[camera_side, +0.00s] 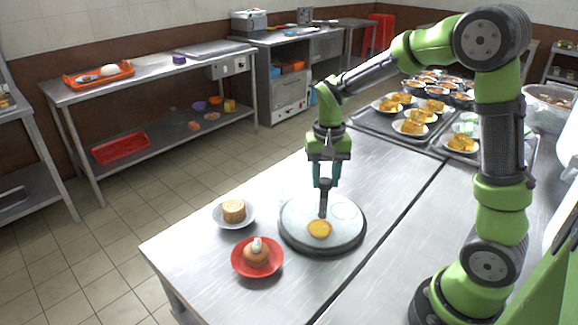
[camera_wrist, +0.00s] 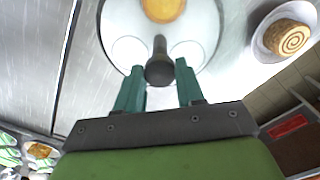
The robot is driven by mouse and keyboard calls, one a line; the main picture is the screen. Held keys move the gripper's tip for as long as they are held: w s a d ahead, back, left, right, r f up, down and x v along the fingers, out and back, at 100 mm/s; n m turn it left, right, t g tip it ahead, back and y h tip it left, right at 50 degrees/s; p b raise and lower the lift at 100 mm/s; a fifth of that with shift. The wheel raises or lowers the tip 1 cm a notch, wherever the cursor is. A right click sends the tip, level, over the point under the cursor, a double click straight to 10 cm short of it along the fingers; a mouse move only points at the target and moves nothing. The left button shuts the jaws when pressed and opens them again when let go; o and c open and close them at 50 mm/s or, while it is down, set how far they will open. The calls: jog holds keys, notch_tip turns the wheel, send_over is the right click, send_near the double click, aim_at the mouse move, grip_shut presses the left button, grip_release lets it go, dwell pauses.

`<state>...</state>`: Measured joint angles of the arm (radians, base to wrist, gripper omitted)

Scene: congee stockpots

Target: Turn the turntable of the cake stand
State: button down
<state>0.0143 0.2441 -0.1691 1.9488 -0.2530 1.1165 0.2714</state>
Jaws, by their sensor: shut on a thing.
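The cake stand's turntable (camera_side: 296,238) is a round, pale disc with a dark rim on the steel table. A yellow round piece (camera_side: 319,229) lies on its near part, and pale circular marks show on its top. A dark upright handle (camera_side: 323,207) stands on the disc. My gripper (camera_side: 324,184) points down over the turntable and is shut on this handle. In the wrist view, the green fingers (camera_wrist: 159,82) are on either side of the dark handle (camera_wrist: 160,68), and the turntable (camera_wrist: 205,22) fills the top middle. The exact finger contact is hard to see.
A white plate with a rolled cake (camera_side: 233,210) and a red plate (camera_side: 240,268) with a topped cake stand left of the turntable. Trays with several plates of food (camera_side: 415,127) lie at the back right.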

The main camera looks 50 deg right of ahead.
jog(key=shift+m, duration=3)
jog(key=shift+r+m, duration=0.1)
jog(key=shift+m, duration=8.9)
jog(key=c, duration=0.7)
grip_release()
